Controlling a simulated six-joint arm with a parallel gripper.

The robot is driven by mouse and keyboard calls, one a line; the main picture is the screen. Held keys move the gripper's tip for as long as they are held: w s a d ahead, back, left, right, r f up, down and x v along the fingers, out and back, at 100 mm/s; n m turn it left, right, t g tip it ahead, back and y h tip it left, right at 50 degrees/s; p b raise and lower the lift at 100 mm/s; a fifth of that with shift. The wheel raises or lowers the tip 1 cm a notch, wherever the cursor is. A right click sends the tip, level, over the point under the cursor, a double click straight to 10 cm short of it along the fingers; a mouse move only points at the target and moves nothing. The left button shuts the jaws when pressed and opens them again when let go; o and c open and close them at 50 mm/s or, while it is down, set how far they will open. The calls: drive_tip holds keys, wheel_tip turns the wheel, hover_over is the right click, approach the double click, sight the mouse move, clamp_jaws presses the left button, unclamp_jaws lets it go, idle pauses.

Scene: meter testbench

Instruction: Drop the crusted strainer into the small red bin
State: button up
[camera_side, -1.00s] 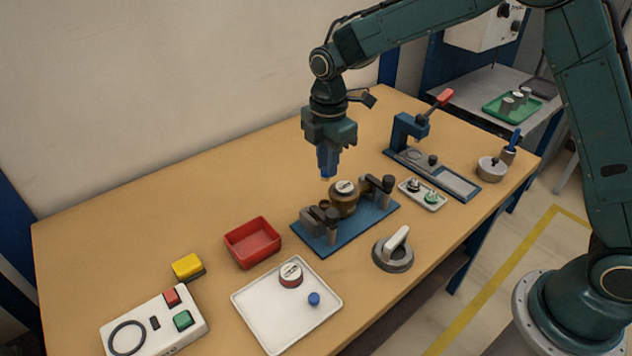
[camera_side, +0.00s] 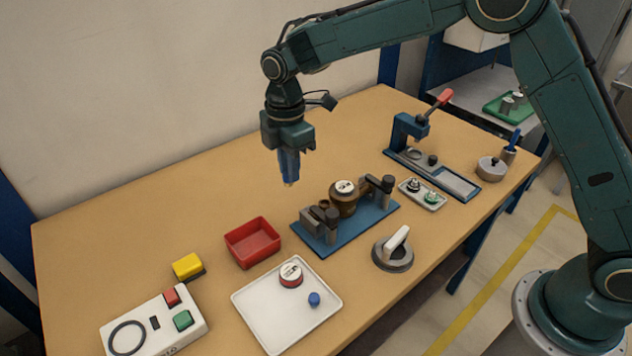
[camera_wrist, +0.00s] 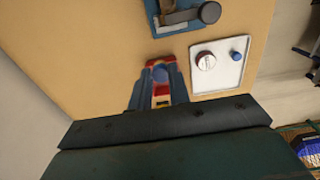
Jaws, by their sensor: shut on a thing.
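My gripper (camera_side: 289,180) is raised above the table, behind the blue fixture and up to the right of the small red bin (camera_side: 252,243). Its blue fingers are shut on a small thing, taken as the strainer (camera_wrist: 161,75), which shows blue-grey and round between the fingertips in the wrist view. In the wrist view, red from the bin shows behind the fingers, mostly hidden.
A brass meter body (camera_side: 343,203) sits in the blue fixture (camera_side: 345,225). A white tray (camera_side: 262,318) holds a red-rimmed disc (camera_side: 291,274) and a blue knob (camera_side: 314,299). A yellow block (camera_side: 187,266) and button box (camera_side: 150,325) stand left. Table behind the bin is clear.

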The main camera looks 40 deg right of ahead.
drive_tip(key=w+a, duration=0.1)
drive_tip(key=a, duration=0.6)
drive_tip(key=shift+a+r, duration=0.25)
drive_tip(key=shift+a, duration=0.1)
drive_tip(key=shift+f, duration=0.1)
drive_tip(key=shift+f, duration=2.9)
drive_tip(key=o, duration=0.8)
